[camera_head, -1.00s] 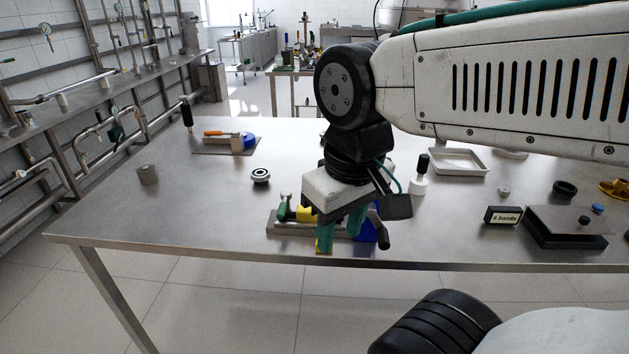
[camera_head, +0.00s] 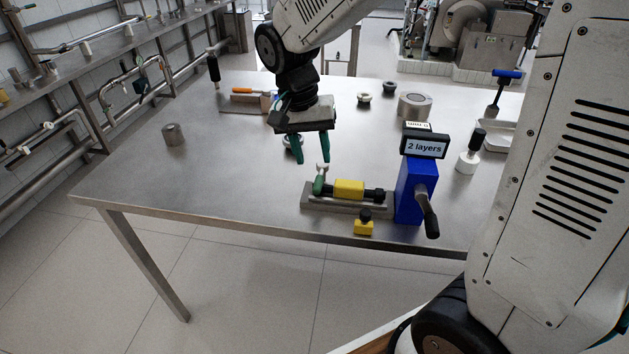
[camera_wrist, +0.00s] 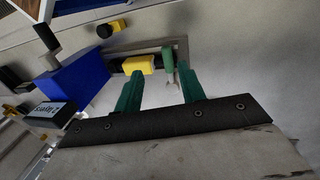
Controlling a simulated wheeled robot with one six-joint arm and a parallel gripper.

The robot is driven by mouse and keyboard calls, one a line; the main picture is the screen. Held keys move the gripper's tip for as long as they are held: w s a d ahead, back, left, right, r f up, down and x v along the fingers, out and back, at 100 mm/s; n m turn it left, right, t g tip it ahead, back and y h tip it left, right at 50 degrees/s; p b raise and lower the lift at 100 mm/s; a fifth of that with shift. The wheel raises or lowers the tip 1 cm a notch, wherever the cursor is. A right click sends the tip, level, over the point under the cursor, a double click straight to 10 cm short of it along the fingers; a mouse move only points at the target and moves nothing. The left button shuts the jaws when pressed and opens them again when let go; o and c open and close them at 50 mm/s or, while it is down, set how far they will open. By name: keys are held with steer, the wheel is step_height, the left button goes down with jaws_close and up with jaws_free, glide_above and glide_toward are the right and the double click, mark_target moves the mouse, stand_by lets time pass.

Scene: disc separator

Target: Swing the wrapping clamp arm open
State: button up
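The wrapping fixture has a grey base rail (camera_head: 312,205) near the table's front edge. At its left end stands a green part with a pale tip (camera_head: 319,184), which looks like the clamp arm; it also shows in the wrist view (camera_wrist: 168,57). Beside it is a yellow cylinder (camera_head: 349,189) with a black end. A blue block (camera_head: 408,190) with a black crank handle (camera_head: 430,218) stands at the right end. My gripper (camera_head: 311,155) is open and empty, its green fingers apart, above and behind the green part. In the wrist view the green part appears beyond the fingertips.
A yellow block with a black knob (camera_head: 363,227) sits in front of the rail. A "2 layers" sign (camera_head: 424,146) tops the blue block. A white bottle with a black top (camera_head: 470,155) and a metal ring (camera_head: 414,106) stand behind. The table's left (camera_head: 210,165) is mostly clear.

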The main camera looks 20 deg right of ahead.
mark_target(316, 187)
steer(key=f, duration=0.8)
steer(key=shift+w+d+f, duration=0.15)
steer(key=shift+d+f, duration=0.2)
steer(key=shift+f, duration=0.05)
jaws_close()
